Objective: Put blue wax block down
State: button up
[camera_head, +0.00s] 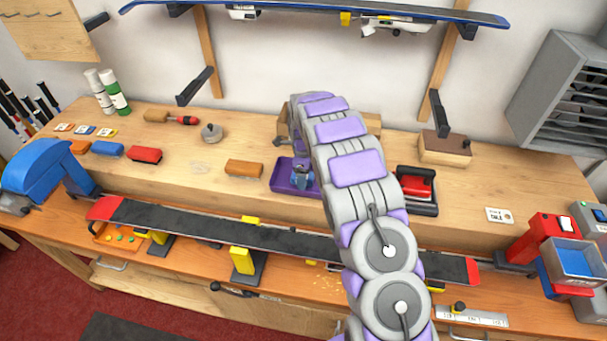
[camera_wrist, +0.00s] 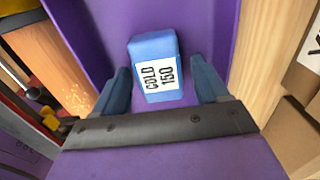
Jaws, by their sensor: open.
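The blue wax block (camera_wrist: 152,46), with a white label reading "COLD 150", rests on the floor of a purple tray (camera_wrist: 88,28). My gripper (camera_wrist: 161,66) is open, with one blue finger on each side of the block and a visible gap at both sides. In the head view, the purple tray (camera_head: 282,183) sits on the raised shelf of the bench, and my gripper (camera_head: 302,175) reaches down into it. My arm and fingers mostly hide the block there.
Orange, blue and red blocks (camera_head: 145,155) stand left on the shelf, with a brown block (camera_head: 244,169) nearer the tray. A red-and-black device (camera_head: 416,186) stands right of my arm. A long black ski (camera_head: 220,231) spans the lower bench in front.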

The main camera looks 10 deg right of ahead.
notch_tip(320, 180, up, 12)
jog(key=p, duration=0.2)
jog(key=s+r+n, duration=0.5)
jog(key=s+r, duration=0.3)
jog(key=s, duration=0.2)
jog(key=s+r+n+g, duration=0.1)
jog(key=s+r+n, duration=0.3)
jog(key=s+n, duration=1.3)
jog(key=s, duration=2.3)
jog(key=shift+a+g, duration=0.25)
jog(key=shift+g, duration=0.15)
jog(key=shift+f, duration=0.1)
jog(key=shift+f+b, duration=0.7)
jog(key=shift+b, duration=0.2)
